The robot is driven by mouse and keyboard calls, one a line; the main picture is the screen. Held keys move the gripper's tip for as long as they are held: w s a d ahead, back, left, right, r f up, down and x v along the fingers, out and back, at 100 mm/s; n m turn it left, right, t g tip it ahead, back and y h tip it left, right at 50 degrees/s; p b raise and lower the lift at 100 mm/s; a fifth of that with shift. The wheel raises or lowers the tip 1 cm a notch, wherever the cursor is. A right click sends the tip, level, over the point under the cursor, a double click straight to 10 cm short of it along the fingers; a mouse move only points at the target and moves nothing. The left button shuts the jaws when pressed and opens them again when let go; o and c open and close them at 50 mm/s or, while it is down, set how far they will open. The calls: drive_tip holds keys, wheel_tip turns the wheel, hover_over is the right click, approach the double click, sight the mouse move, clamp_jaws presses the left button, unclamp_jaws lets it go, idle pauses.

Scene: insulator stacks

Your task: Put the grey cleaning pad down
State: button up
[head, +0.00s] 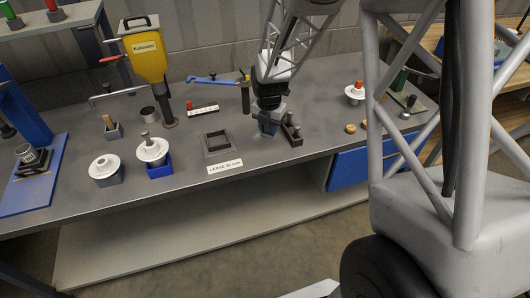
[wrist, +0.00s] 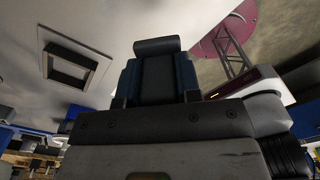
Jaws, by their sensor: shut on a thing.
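My gripper (head: 269,112) is over the grey workbench, pointing down, right of the square-framed plate. It is shut on the grey cleaning pad (head: 267,127), a small blue-grey block under the fingers. In the wrist view the pad (wrist: 158,78) sits between the fingers, dark, with a rounded roll at its far end. I cannot tell whether its underside touches the bench. The square-framed plate (head: 206,152) is empty and also shows in the wrist view (wrist: 105,62).
A white label (head: 225,167) lies at the bench's front edge. White insulators stand on a grey block (head: 107,180) and a blue block (head: 160,172) at left. Bench front of the pad is clear.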

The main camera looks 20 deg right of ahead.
sight(265, 135)
drive_tip(key=s+a+f, duration=0.2)
drive_tip(key=s+a, duration=0.1)
drive_tip(key=s, duration=1.4)
drive_tip(key=shift+s+f, duration=0.15)
drive_tip(key=w, duration=0.5)
drive_tip(key=w+d+f, duration=0.1)
drive_tip(key=w, duration=1)
drive_tip(key=shift+d+f, duration=0.2)
drive_tip(key=shift+f, duration=0.05)
drive_tip(key=shift+f, duration=1.75)
drive_tip(key=shift+f, duration=0.15)
drive_tip(key=o, duration=1)
drive_tip(key=shift+o, duration=0.2)
